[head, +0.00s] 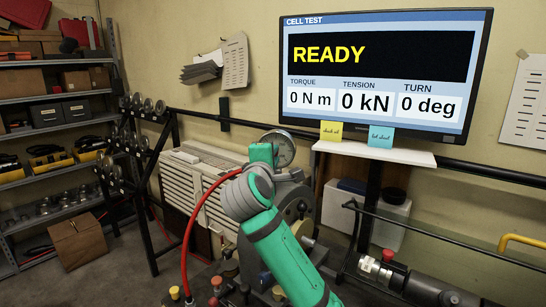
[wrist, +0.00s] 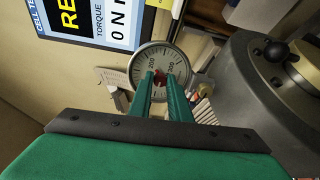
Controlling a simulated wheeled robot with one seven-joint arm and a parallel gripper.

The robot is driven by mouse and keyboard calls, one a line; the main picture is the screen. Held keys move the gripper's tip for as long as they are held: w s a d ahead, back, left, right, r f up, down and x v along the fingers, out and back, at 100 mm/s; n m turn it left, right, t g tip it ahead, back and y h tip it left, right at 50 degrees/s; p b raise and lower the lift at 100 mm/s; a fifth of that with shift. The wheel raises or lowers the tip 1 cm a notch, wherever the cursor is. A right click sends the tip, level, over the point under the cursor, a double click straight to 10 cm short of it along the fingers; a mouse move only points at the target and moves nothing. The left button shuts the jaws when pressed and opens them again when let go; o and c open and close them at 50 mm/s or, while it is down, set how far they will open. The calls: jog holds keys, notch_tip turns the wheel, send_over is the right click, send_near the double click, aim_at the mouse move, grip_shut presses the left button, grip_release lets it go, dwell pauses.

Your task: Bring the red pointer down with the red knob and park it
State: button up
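The red knob (wrist: 159,79) is at the middle of a round white dial gauge (wrist: 154,59) in the wrist view. My gripper (wrist: 160,76) points at the dial, its two green fingers apart, with the knob showing between their tips. I see no clear grip on the knob; contact is hard to judge. The fingers cover the lower part of the dial, and I cannot make out the red pointer. In the head view the gauge (head: 279,146) stands above the grey machine, and my arm hides the knob and most of my gripper.
A wall screen (head: 380,72) reads READY, 0 N m, 0 kN and 0 deg. A white shelf (head: 375,152) with two sticky notes is right of the gauge. A red hose (head: 193,215) curves left of my arm. A black ball handle (wrist: 275,52) is right of the gauge in the wrist view.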

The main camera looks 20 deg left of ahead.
jog(key=o, duration=0.4)
jog(key=shift+o, duration=0.2)
jog(key=shift+s, duration=0.15)
jog(key=s+d, duration=0.1)
jog(key=s, duration=0.9)
jog(key=shift+s+d+r, duration=0.15)
jog(key=shift+s+r, duration=0.05)
jog(key=shift+s, duration=0.05)
